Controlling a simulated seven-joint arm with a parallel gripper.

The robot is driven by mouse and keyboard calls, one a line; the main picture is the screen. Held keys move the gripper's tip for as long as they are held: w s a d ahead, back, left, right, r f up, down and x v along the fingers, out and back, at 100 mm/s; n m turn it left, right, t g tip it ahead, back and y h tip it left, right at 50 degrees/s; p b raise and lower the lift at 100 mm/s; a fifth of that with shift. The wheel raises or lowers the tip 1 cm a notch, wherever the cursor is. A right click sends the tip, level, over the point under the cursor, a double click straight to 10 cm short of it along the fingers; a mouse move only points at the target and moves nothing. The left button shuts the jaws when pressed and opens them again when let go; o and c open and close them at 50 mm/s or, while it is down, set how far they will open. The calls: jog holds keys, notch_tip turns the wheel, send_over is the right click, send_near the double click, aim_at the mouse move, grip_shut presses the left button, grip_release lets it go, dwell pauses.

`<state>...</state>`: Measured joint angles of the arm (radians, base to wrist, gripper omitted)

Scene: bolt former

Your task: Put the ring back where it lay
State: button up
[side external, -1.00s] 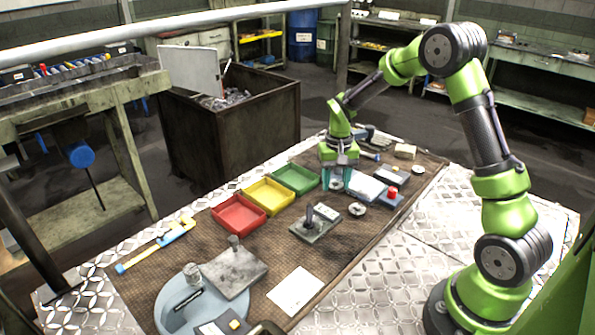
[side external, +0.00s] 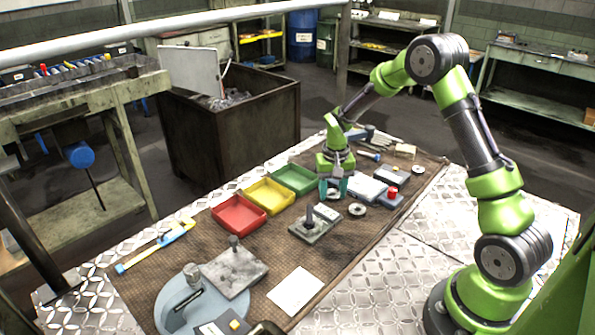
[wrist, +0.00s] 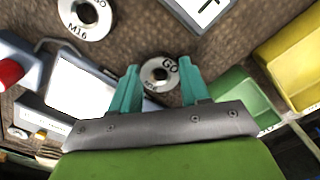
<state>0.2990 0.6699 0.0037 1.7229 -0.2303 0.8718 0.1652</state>
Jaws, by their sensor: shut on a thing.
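My gripper (side external: 334,188) has two teal fingers pointing down, low over the brown mat (side external: 268,262), between the green tray and the grey-white box. It is shut on a small grey steel ring (wrist: 158,74) marked "GO", with a smaller marking that I cannot read surely. In the wrist view the ring sits between the fingertips with its hole showing. In the side view the fingers partly hide it, and I cannot tell whether it touches the mat. A second ring (wrist: 85,15), marked "GO M16", lies on the mat nearby; it also shows in the side view (side external: 357,210).
A plate with an upright post (side external: 314,230) and a white label (side external: 326,212) stand close by. Green (side external: 294,180), yellow (side external: 269,196) and red (side external: 239,214) trays line the far side. A grey-white box (side external: 366,188) and a red-knobbed block (side external: 391,196) stand right of the gripper.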

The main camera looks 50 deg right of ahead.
jog(key=o, duration=0.8)
jog(key=shift+f, duration=0.6)
jog(key=shift+s, duration=0.15)
jog(key=shift+d, duration=0.15)
notch_tip(320, 180, up, 13)
jog(key=s+a+r+n+t, duration=0.2)
jog(key=s+a+r+t, duration=0.1)
jog(key=s+a+r, duration=0.55)
jog(key=s+a+r+t, duration=0.1)
jog(key=s+a, duration=0.1)
jog(key=s, duration=0.1)
jog(key=s+a+r+n+t+y, duration=0.1)
jog(key=s+a, duration=0.2)
jog(key=s, duration=0.1)
jog(key=s+a+r+t+y, duration=0.1)
jog(key=s+a+t, duration=0.1)
jog(key=s+a, duration=0.1)
jog(key=shift+s+r+n, duration=0.15)
jog(key=shift+r+n, duration=0.2)
jog(key=shift+n, duration=0.05)
